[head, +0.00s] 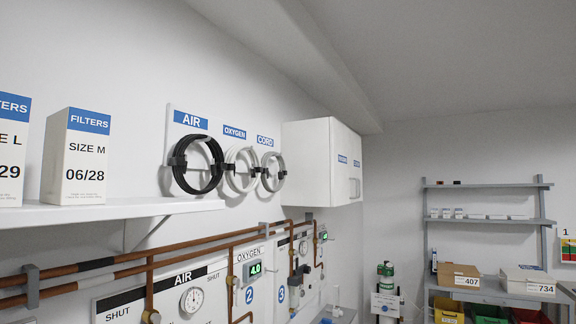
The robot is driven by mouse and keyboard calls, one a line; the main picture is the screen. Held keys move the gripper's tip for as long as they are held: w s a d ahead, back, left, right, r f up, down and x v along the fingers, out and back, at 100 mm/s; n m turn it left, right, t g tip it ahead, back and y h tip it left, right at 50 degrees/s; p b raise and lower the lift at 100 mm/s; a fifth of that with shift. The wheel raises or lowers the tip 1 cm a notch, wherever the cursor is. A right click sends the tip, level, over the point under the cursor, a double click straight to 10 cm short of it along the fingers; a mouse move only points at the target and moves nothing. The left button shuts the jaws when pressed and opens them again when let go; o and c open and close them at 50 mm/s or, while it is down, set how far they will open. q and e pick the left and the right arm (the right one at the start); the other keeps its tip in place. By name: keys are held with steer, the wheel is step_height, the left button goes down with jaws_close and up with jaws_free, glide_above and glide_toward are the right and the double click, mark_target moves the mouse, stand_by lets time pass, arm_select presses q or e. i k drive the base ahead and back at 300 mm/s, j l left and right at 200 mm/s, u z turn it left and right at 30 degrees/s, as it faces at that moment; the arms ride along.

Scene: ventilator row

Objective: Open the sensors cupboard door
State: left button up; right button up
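A white wall cupboard (306,164) hangs on the left wall, beyond the coiled hoses. Its narrow front (345,175), seen at a steep angle, carries two small blue labels (342,159), too small to read. A small handle (354,188) shows low on the front's far part. The front looks closed; I cannot tell which door is the sensors one. Neither of my grippers is in view.
A white shelf (120,210) with filter boxes (76,155) juts out at left. Coiled hoses (197,164) hang before the cupboard. Copper pipes (120,273) and gauges run below. A grey rack (484,219) with cartons and a green-topped cylinder (386,270) stand at back right.

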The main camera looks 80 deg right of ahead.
mark_target(340, 139)
steer(key=l+z, duration=0.1)
steer(key=z, duration=3)
